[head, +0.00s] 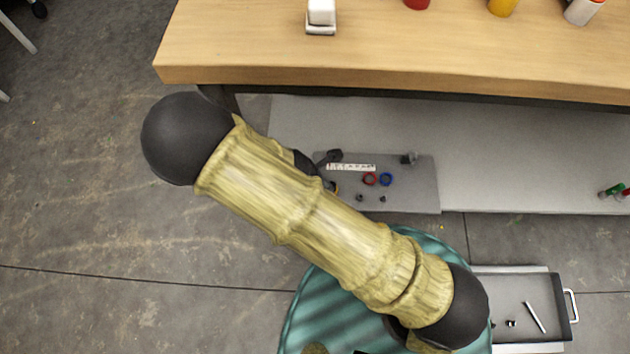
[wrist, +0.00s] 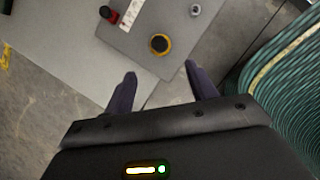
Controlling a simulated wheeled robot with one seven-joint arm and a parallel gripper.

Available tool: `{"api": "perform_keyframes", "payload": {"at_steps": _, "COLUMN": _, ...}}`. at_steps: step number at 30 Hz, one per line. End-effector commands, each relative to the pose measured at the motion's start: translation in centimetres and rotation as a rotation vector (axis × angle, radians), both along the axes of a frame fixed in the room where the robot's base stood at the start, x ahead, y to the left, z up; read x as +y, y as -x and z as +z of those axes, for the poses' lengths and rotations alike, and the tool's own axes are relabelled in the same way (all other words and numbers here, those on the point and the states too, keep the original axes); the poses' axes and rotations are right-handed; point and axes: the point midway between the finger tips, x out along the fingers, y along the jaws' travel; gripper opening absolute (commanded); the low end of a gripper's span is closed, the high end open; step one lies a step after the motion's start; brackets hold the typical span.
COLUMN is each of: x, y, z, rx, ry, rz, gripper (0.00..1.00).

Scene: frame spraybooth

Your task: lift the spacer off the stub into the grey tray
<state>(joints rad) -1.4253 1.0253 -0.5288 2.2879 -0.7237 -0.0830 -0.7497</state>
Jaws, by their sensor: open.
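In the wrist view my gripper (wrist: 160,70) is open and empty, its two dark fingers spread apart. Just beyond the fingertips is a yellow ring with a dark centre (wrist: 159,44) on a grey board (wrist: 188,32). It looks like a spacer around a dark stub, but I cannot tell how they fit. In the head view a bit of yellow (head: 336,189) shows beside my arm, which hides my gripper. A grey tray with a handle (head: 549,284) is at the lower right of the head view.
The tray holds a pale rod (head: 535,317) and a small dark piece. A wooden bench (head: 400,55) overhangs behind.

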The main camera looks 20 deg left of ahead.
Motion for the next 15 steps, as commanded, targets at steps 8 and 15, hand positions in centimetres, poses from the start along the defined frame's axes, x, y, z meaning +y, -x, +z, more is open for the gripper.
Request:
{"api": "perform_keyframes", "payload": {"at_steps": 8, "x": -1.0, "y": -1.5, "z": -4.6, "rx": -0.001, "ry": 0.003, "rz": -0.001, "gripper": 0.57}}
{"api": "perform_keyframes", "payload": {"at_steps": 15, "x": -1.7, "y": -2.7, "z": -8.2, "rx": 0.001, "ry": 0.002, "rz": -0.001, "gripper": 0.57}}
